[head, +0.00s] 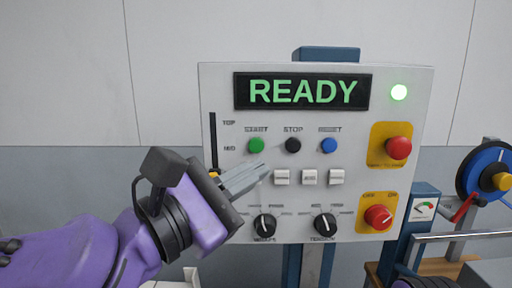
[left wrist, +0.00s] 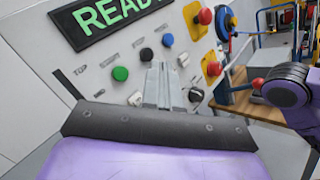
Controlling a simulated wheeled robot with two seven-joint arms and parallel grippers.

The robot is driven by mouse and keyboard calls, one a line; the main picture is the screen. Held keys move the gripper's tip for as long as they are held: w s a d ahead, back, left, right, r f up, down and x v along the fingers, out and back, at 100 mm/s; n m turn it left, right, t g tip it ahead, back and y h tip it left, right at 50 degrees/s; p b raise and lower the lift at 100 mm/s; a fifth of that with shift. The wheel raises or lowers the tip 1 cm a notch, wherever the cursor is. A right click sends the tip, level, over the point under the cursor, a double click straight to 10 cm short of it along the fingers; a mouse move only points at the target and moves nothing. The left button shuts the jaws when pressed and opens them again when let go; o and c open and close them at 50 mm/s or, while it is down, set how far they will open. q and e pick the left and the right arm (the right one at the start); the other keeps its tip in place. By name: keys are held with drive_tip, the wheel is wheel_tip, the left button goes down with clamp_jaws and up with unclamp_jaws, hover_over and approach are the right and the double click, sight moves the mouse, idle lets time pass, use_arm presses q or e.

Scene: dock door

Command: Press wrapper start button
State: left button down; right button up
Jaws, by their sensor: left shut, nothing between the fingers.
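The green start button (head: 256,145) is in the upper left of the control panel's button row, under a partly blurred label that seems to read START. It also shows in the left wrist view (left wrist: 120,74), left of my fingers. My left gripper (head: 260,170) is shut and empty, its fingertips just below the green button in the head view. I see no contact with the button. The panel (head: 222,85) has a display (head: 302,91) reading READY and a lit green lamp (head: 399,92). My right gripper is not in view.
A black stop button (head: 293,145) and a blue button (head: 329,145) sit right of the green one. White buttons (head: 309,177) and black knobs (head: 265,225) are below. A red mushroom button (head: 398,148) and a red rotary switch (head: 378,217) are at the right.

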sight(256, 145)
use_arm(q)
drive_tip(key=shift+w, duration=0.15)
drive_tip(key=shift+w+f, duration=0.1)
drive_tip(key=shift+w, duration=4.2)
drive_tip(key=shift+w, duration=0.1)
drive_tip(key=shift+w, duration=0.3)
drive_tip(key=shift+w, duration=0.5)
drive_tip(key=shift+s, duration=0.9)
